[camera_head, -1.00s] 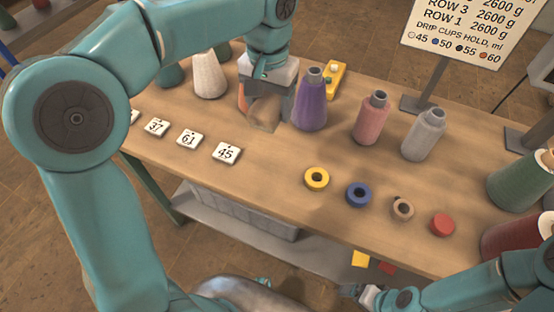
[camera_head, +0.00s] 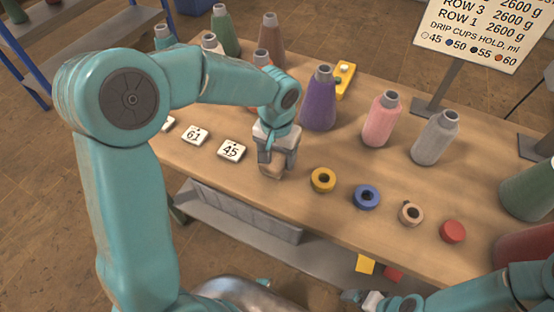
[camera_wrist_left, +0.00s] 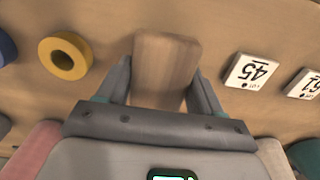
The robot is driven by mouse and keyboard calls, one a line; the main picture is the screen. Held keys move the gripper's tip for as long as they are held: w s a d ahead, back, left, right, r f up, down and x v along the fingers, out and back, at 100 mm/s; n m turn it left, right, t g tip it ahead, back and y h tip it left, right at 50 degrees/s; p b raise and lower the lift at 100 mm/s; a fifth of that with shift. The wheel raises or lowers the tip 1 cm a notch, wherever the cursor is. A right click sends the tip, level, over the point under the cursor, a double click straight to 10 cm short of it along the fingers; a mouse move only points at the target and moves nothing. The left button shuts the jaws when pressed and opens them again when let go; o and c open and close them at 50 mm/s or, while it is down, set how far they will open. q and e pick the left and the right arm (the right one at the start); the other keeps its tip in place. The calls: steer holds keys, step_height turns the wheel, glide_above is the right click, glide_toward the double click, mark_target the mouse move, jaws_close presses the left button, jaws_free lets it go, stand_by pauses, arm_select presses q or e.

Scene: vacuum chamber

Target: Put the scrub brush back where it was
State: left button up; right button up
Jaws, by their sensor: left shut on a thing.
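My left gripper (camera_head: 272,160) is shut on a wooden block-shaped thing that I take to be the scrub brush (camera_head: 271,171). In the left wrist view the brush (camera_wrist_left: 166,70) shows as a plain brown wood block between the two fingers (camera_wrist_left: 160,85); no bristles show. It is over the table (camera_head: 210,168), between the card marked 45 (camera_head: 231,150) and the yellow ring (camera_head: 323,180). I cannot tell whether it touches the tabletop. My right gripper (camera_head: 362,299) is low at the bottom edge, partly cut off, its jaws unclear.
A purple cone (camera_head: 319,103) stands behind the left gripper, with pink (camera_head: 382,122) and grey (camera_head: 434,139) cones to the right. Blue (camera_head: 367,197), tan (camera_head: 411,213) and red (camera_head: 452,231) pieces line the front edge. A yellow block (camera_head: 344,79) lies behind the purple cone. A sign (camera_head: 480,30) stands at back right.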

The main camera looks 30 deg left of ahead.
arm_select(q)
steer(key=shift+f, duration=0.8)
steer(key=shift+w+f, duration=0.15)
steer(key=shift+f, duration=0.2)
steer(key=shift+r, duration=0.1)
steer(key=shift+f, duration=0.2)
steer(key=o, duration=1.1)
steer(key=shift+r, duration=0.15)
